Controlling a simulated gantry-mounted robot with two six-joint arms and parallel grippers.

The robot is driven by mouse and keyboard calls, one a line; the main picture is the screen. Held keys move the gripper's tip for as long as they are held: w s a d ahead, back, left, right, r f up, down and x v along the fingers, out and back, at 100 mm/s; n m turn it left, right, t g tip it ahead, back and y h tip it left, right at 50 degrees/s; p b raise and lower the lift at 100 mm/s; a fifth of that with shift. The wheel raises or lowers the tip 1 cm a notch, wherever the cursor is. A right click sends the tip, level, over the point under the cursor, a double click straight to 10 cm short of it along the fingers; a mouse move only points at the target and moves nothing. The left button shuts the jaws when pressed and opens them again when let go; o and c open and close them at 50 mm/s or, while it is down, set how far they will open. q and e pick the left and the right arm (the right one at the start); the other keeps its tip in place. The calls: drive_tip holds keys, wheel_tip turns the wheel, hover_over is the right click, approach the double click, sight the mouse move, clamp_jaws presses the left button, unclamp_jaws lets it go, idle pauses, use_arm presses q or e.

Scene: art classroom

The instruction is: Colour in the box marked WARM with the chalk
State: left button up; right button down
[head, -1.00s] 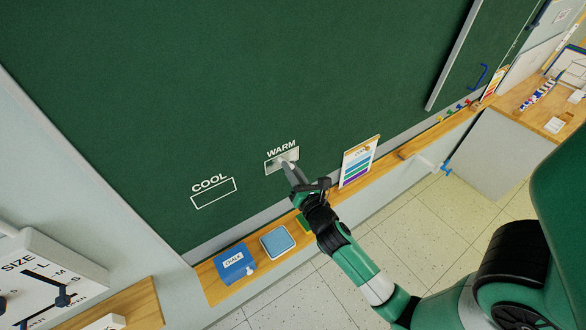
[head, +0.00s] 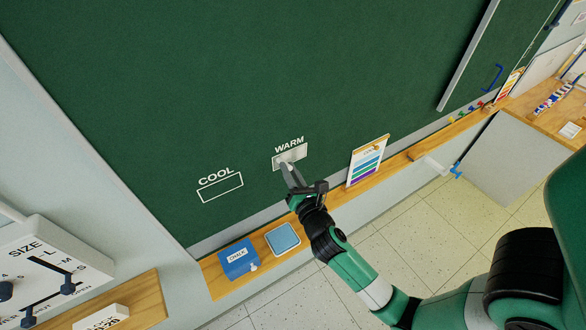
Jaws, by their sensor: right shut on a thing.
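The box marked WARM (head: 299,153) is on the green chalkboard (head: 200,70), and most of its inside looks pale grey-white. My right gripper (head: 290,168) is at the lower edge of this box, shut on the chalk, with its fingertips over the box's lower left part. The chalk is mostly hidden by the fingers. The box marked COOL (head: 220,187), to the left, is a white outline with a dark green inside. My left gripper is not in view.
A wooden ledge (head: 222,285) runs below the board. On it are a blue CHALK box (head: 238,261), a blue-topped pad (head: 283,239) and a colour chart card (head: 367,160). A SIZE panel (head: 45,270) is at lower left.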

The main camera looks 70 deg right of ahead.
drive_tip(key=shift+w+a, duration=0.1)
drive_tip(key=shift+w+a, duration=0.5)
drive_tip(key=shift+a, duration=0.1)
drive_tip(key=s+v, duration=0.1)
drive_tip(key=v, duration=0.5)
drive_tip(key=shift+s, duration=0.2)
idle(0.4)
